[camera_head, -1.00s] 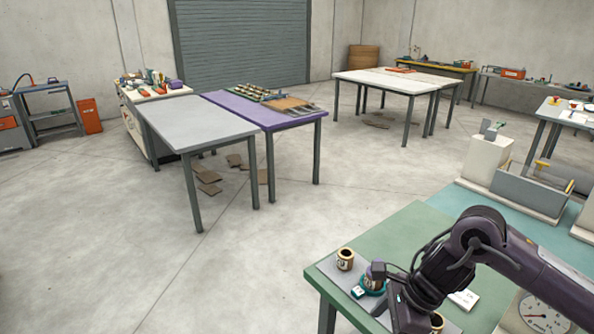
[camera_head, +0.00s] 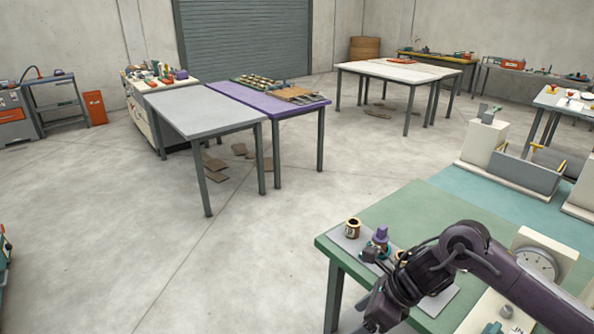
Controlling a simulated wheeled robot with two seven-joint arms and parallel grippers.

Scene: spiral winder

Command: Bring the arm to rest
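One dark arm of mine comes in from the right over the near green table (camera_head: 400,215); I take it as the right arm. It bends at the elbow and reaches down to the lower left. The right gripper (camera_head: 375,300) is low by the table's front left edge, and its fingers are too small and dark to read. A purple-topped piece with a teal ring (camera_head: 381,240) stands upright on a grey mat beside the arm. A labelled cup (camera_head: 352,229) stands left of it. My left gripper is not in view.
A round dial gauge (camera_head: 536,264) stands right of the arm. Grey (camera_head: 200,108) and purple (camera_head: 262,106) tables stand farther off. The floor at left centre is open.

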